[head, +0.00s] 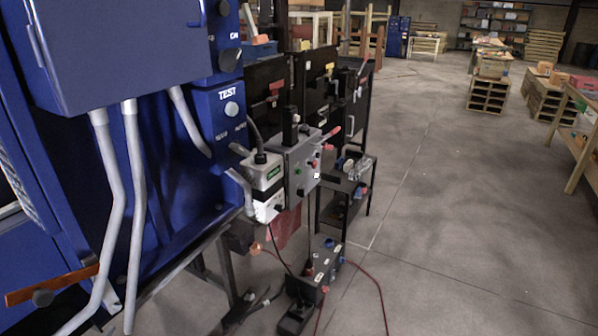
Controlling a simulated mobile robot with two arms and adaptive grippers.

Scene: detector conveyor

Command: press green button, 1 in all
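A grey control box (297,165) is mounted at the middle of the head view, to the right of a blue machine. A small green spot (298,170) on its front face looks like the green button. Red controls (314,163) sit to the right of it on the same face. No gripper of mine can be made out in this view, so nothing is seen touching the box.
A blue cabinet (120,50) with grey conduits fills the left. A white box (268,208) adjoins the grey box. Black equipment and red cables lie on the floor below. Open concrete floor (440,200) stretches right, with pallets (488,95) farther back.

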